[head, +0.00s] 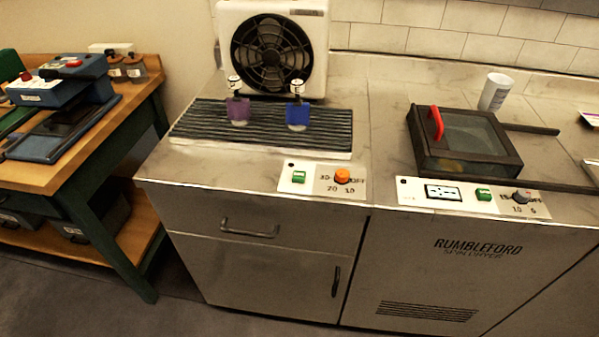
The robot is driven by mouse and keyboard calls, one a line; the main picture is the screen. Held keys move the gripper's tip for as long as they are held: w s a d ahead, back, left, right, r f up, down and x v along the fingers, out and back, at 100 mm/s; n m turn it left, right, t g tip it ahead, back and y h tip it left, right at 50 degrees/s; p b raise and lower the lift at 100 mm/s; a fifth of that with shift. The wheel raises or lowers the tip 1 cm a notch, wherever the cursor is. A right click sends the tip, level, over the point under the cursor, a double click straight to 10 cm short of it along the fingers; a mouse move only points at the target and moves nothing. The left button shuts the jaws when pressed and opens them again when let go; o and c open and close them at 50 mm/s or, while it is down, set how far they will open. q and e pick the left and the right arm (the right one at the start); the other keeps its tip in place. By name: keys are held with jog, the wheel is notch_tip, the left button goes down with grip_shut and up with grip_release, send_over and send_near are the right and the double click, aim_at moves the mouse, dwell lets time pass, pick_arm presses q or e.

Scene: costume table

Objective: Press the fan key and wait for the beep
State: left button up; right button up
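A white box fan (272,50) with a dark round grille stands at the back of the counter. In front of it is a black ribbed rack (190,122) with a purple piece (237,109) and a blue piece (298,115) on it, each with a small round top. A white panel (318,185) at the counter's front edge, before the fan, carries a green key (298,176) and an orange dial (342,176). Nothing touches the key. Neither of my grippers is in view.
A spin dryer lid with a red handle (437,122) is at the right, with a second panel (415,190) holding another green key (484,194) and a dark dial. A white cup (495,91) stands behind. A wooden workbench (60,172) is at the left.

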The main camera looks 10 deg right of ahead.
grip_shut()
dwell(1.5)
